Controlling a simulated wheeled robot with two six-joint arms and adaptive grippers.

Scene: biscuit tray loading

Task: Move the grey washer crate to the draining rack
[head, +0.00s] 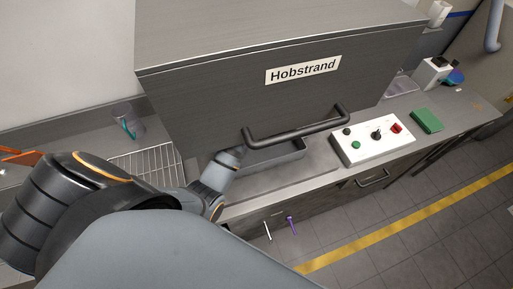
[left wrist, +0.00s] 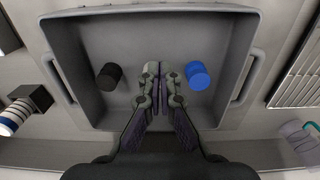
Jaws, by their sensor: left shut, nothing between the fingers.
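The grey washer crate (head: 280,157) shows partly under the hood in the head view. In the left wrist view the crate (left wrist: 120,45) is seen from above, with a handle on each side. A black cylinder (left wrist: 109,76) and a blue cylinder (left wrist: 198,75) are inside it. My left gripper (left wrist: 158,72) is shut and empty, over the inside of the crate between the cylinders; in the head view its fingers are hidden. The wire draining rack (head: 147,166) lies left of the crate; its edge shows in the left wrist view (left wrist: 302,78). My right gripper is out of view.
The large grey hood (head: 220,95) labelled Hobstrand, with a dark bar handle (head: 297,128), overhangs the crate. A cup (head: 127,124) stands behind the rack. A white control box (head: 372,141) and a green block (head: 426,120) are to the right. The rack looks empty where visible.

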